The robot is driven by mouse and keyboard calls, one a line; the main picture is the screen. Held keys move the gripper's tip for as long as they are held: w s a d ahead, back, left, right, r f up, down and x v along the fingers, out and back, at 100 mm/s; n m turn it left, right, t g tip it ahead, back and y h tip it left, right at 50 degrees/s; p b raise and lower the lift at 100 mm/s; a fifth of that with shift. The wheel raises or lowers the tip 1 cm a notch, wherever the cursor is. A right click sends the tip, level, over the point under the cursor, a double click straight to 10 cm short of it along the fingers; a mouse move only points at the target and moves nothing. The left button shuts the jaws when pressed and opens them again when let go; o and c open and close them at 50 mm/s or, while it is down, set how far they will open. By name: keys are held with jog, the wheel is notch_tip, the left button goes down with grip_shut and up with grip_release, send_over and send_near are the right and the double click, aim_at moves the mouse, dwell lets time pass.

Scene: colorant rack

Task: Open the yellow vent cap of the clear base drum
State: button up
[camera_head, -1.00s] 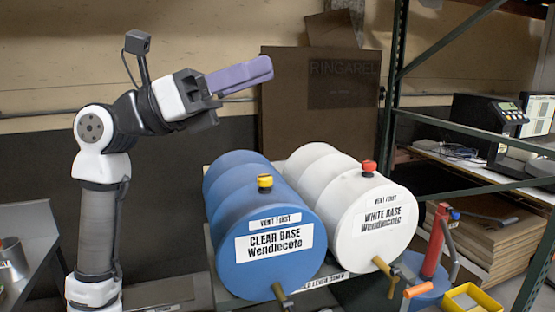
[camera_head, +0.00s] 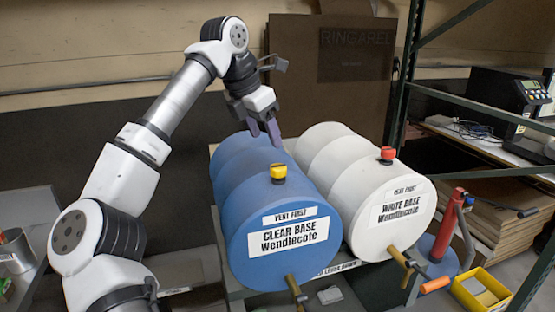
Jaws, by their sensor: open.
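The clear base drum (camera_head: 262,205) is blue and lies on its side on a rack, its labelled end facing me. Its yellow vent cap (camera_head: 279,170) sits on top near the front end, on a dark fitting. My gripper (camera_head: 264,137) points down above the rear part of the blue drum, behind and slightly left of the cap. Its purple fingers are apart and empty, and do not touch the cap. Whether the fingertips touch the drum behind I cannot tell.
The white base drum (camera_head: 385,215) lies close on the right, with a red vent cap (camera_head: 388,155). Taps stick out below both drums. A red hand pump (camera_head: 446,228) and a yellow bin (camera_head: 482,293) stand at right. A brown cardboard sheet (camera_head: 330,80) stands behind.

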aim_at(278, 166)
jog(key=p+x, duration=0.2)
jog(key=x, duration=0.7)
jog(key=shift+w+d+f, duration=0.15)
jog(key=shift+f, duration=0.05)
jog(key=shift+c, duration=0.5)
jog(key=c, duration=0.9)
